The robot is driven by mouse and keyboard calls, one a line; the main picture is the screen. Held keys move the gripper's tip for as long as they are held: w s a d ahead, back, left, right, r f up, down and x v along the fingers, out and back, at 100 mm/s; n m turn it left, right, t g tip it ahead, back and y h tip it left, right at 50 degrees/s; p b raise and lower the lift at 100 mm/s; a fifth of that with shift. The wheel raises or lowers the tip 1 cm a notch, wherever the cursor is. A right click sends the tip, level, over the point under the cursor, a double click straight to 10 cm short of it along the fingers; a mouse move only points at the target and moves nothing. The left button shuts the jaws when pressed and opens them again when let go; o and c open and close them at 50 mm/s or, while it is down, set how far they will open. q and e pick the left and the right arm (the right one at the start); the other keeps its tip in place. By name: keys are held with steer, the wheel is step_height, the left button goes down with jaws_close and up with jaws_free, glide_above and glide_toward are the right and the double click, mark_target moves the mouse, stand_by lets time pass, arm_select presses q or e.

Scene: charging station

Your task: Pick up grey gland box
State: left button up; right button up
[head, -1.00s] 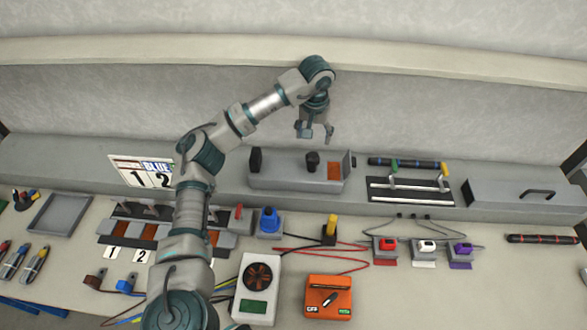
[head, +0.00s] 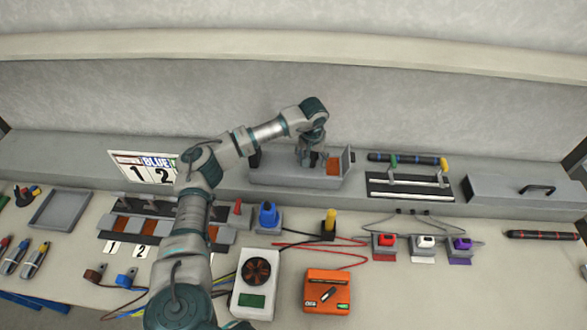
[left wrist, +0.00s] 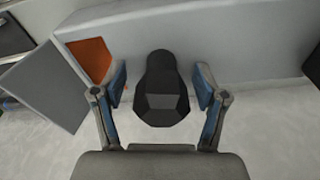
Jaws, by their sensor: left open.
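The grey gland box (head: 275,176) is a long low box on the raised ledge at the back of the bench. It has an orange patch (head: 333,167) near its right end. In the left wrist view the box's grey body (left wrist: 235,45) lies behind a black faceted knob (left wrist: 162,95). My left gripper (left wrist: 160,80) is open, with one finger on each side of the knob and visible gaps to it. In the head view my left gripper (head: 310,155) is low over the box and largely hides the knob. My right gripper is not in view.
A rack with a black bar tool (head: 408,160) stands right of the box, then a grey case with a handle (head: 525,190). A number sign (head: 140,168) stands to the left. Cables, an orange meter (head: 328,292) and a fan unit (head: 256,285) lie in front.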

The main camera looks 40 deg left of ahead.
arm_select(q)
steer(key=shift+d+r, duration=0.1)
steer(key=shift+d, duration=0.05)
steer(key=shift+c, duration=0.3)
steer(key=c, duration=0.4)
steer(key=shift+a, duration=0.3)
jaws_close()
